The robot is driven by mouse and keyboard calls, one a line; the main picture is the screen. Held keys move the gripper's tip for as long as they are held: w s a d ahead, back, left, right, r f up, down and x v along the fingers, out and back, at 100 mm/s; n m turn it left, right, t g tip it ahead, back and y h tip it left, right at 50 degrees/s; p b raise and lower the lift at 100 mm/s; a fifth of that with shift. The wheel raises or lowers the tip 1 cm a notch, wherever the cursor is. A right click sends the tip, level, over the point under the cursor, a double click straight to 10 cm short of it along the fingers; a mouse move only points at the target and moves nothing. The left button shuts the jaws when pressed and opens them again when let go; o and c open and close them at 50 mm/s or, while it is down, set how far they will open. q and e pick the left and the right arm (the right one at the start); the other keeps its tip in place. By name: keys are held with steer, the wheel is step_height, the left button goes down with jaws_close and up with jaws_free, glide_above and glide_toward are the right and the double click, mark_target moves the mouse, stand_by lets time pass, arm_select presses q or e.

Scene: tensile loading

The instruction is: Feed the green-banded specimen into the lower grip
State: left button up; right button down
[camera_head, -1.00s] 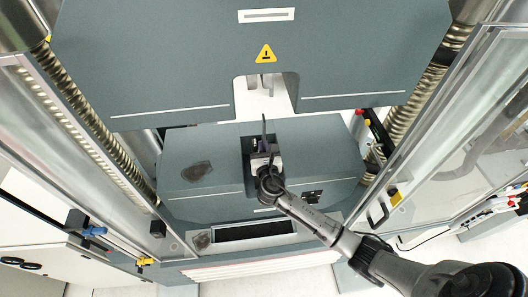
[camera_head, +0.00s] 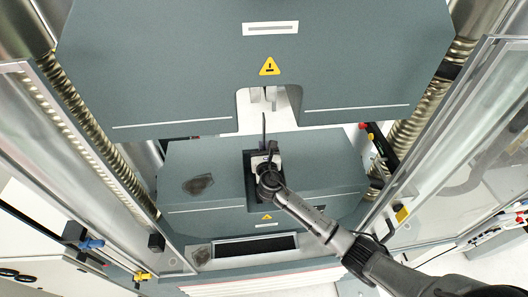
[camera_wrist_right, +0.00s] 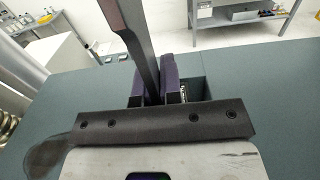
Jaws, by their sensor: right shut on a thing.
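My right gripper (camera_head: 264,150) is at the recess in the lower crosshead (camera_head: 215,165). It is shut on the specimen (camera_head: 264,126), a thin dark bar standing up from between the fingers. In the right wrist view the specimen (camera_wrist_right: 138,45) rises, slightly slanted, between two dark purple fingers (camera_wrist_right: 158,85). No green band is visible on it. The lower grip is largely hidden behind my right gripper and wrist, so I cannot tell whether the specimen's lower end is inside it. My left gripper is not in view.
The upper crosshead (camera_head: 190,70) overhangs the recess, with part of the upper grip (camera_head: 264,96) showing in its notch. Threaded columns (camera_head: 95,145) and clear guard doors (camera_head: 465,170) flank the space. A dark slot (camera_head: 255,246) lies in front.

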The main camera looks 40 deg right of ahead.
steer(key=b+x, duration=0.2)
steer(key=x, duration=0.4)
stand_by(0.6)
stand_by(0.5)
steer(key=shift+f, duration=0.1)
stand_by(0.6)
steer(key=shift+f, duration=0.15)
stand_by(0.5)
steer(key=c, duration=1.4)
jaws_free()
steer(key=shift+o, duration=1)
steer(key=shift+f, duration=0.1)
